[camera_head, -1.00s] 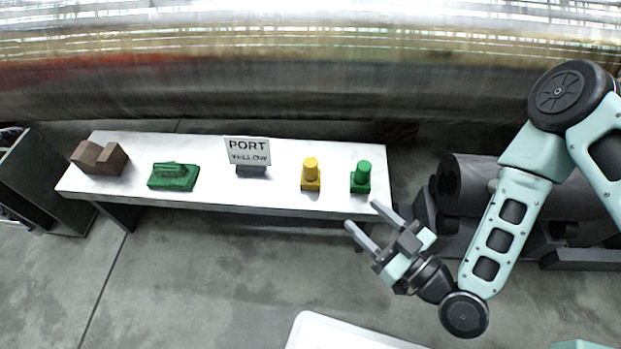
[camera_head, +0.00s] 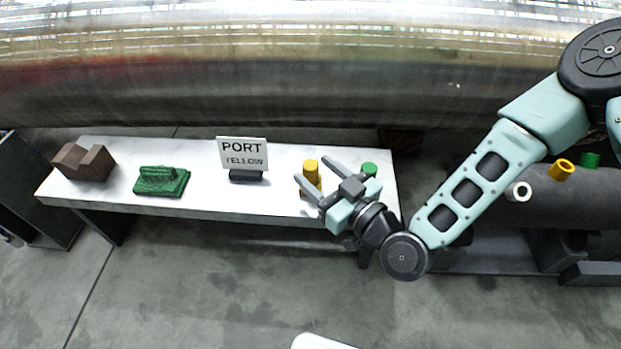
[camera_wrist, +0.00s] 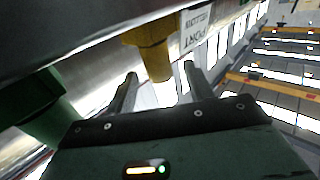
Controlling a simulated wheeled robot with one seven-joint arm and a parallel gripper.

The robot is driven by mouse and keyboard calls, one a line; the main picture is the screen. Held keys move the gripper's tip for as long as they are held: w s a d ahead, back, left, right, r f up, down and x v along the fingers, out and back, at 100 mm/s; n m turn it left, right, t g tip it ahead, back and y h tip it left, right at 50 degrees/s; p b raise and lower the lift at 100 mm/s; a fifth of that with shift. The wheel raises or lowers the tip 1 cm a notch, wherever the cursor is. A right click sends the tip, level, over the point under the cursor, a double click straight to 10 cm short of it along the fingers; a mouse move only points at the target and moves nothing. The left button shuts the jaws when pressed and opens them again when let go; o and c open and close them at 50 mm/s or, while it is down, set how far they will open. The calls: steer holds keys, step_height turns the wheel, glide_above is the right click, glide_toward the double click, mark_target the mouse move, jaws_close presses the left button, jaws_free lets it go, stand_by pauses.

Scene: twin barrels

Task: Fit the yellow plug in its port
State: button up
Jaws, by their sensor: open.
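The yellow plug (camera_head: 311,166) stands upright on the white bench, a round knob on a square base. In the wrist view the yellow plug (camera_wrist: 150,48) shows ahead of and between my fingers. My gripper (camera_head: 312,168) is open and empty, its fingertips close to the plug; it also shows in the wrist view (camera_wrist: 160,71). I cannot tell whether a finger touches the plug. The plug's lower part is partly hidden by a finger. A yellow hollow collar (camera_head: 561,170) sticks out of the dark barrel at right, likely the yellow port.
A green plug (camera_head: 370,168) stands just right of my gripper, partly hidden, and looms at left in the wrist view (camera_wrist: 38,108). A "PORT YELLOW" sign (camera_head: 242,154), green block (camera_head: 161,182) and brown notched block (camera_head: 84,163) share the bench (camera_head: 120,205). White (camera_head: 518,192) and green collars (camera_head: 590,160) flank the yellow one.

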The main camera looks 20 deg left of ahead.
steer(key=shift+b+x, duration=0.4)
steer(key=shift+x, duration=0.95)
steer(key=c, duration=1.1)
steer(key=shift+o, duration=0.2)
